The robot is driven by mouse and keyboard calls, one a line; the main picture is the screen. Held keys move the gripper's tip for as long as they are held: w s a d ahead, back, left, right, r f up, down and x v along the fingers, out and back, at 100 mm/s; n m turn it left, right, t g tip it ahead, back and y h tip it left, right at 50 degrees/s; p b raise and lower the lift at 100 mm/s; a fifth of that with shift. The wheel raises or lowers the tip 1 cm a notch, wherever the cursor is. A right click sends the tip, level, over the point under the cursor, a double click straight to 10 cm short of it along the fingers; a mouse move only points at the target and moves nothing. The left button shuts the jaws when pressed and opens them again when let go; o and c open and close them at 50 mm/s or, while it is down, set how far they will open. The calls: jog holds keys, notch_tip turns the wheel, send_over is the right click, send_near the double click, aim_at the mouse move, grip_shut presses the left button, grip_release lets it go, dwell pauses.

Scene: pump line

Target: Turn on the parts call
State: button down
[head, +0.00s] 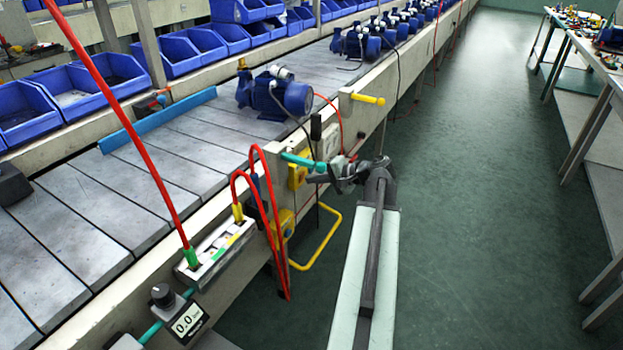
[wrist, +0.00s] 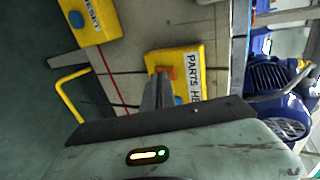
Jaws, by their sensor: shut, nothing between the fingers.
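A yellow box labelled "PARTS HE…" (wrist: 190,57) is fixed to the pale side of the line in the wrist view; the rest of its label is cut off from sight. It carries an orange part (wrist: 166,73) and a blue part (wrist: 178,99). My gripper (wrist: 158,82) is shut and empty, its fingertips in front of this box and close beside the orange part. I cannot tell whether they touch it. In the head view my gripper (head: 318,178) is at the side of the line, by a yellow box (head: 298,177) that it partly hides.
A second yellow box with a blue button (wrist: 76,19) sits nearby in the wrist view. A bent yellow bar (head: 322,245) sticks out below. Red hoses (head: 268,200) hang close by. A blue pump (head: 275,95) stands on the conveyor. The green floor (head: 480,200) to the right is clear.

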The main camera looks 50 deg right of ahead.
jog(key=s+d+p, duration=0.1)
jog(key=s+d, duration=0.2)
jog(key=s, duration=0.9)
jog(key=shift+s+d+r, duration=0.2)
jog(key=shift+s+r, duration=0.15)
jog(key=shift+r, duration=0.05)
